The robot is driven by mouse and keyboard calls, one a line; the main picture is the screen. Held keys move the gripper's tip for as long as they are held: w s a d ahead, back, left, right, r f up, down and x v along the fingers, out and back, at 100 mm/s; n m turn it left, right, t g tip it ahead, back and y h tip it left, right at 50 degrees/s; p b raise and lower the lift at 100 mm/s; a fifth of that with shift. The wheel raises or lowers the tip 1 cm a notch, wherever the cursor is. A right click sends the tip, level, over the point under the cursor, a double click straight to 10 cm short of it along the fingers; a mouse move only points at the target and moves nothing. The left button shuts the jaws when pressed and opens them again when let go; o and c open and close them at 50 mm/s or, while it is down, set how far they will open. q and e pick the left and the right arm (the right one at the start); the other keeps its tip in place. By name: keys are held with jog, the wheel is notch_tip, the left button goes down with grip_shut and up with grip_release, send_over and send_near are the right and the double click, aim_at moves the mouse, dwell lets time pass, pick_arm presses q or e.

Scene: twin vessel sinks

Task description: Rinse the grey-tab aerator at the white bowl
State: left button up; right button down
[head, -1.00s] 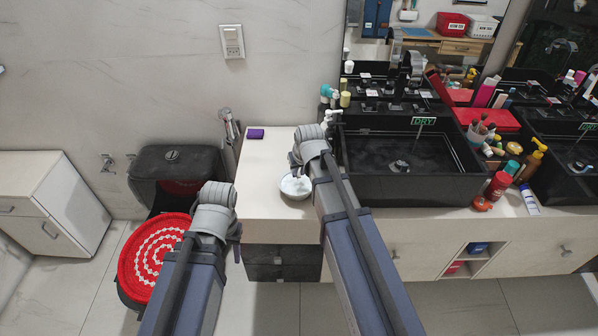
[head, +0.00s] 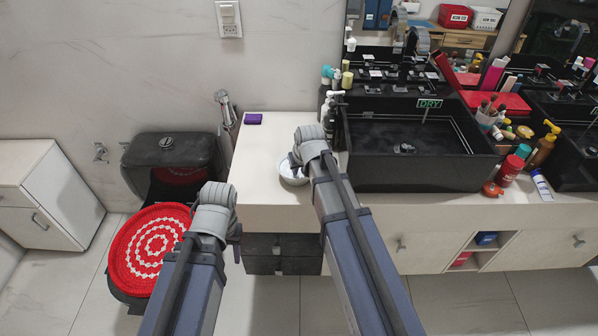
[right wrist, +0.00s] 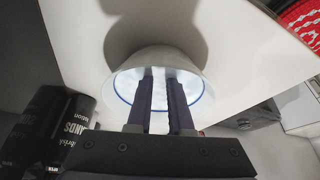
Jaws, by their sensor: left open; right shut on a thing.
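The white bowl (head: 293,180) stands on the pale counter left of the black basin. In the right wrist view the bowl (right wrist: 196,62) has a blue rim line and a whitish inside. My right gripper (head: 292,162) is over it in the head view. In the right wrist view its two dark fingers (right wrist: 157,78) reach inside the rim, a narrow gap between them. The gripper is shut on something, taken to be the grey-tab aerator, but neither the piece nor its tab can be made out. My left gripper (head: 238,242) is open and empty, in front of the counter.
A purple block (head: 253,118) lies at the counter's back left. The black basin (head: 415,172) with a DRY sign (head: 430,103) stands right of my right arm. Dark bottles (head: 329,115) stand at its left edge. A toilet with a round red cover (head: 150,250) is at left.

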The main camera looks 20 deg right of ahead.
jog(key=shift+d, duration=0.1)
dwell(0.5)
jog(key=shift+s+d, duration=0.2)
jog(key=shift+d, duration=0.3)
jog(key=shift+w+a, duration=0.1)
jog(key=shift+a, duration=0.1)
jog(key=shift+w+a, duration=0.1)
jog(key=shift+a, duration=0.3)
jog(key=shift+d, duration=0.15)
jog(key=shift+s+d, duration=0.2)
jog(key=shift+d, duration=0.25)
jog(key=shift+a, duration=0.1)
jog(key=shift+w+a, duration=0.2)
jog(key=shift+a, duration=0.3)
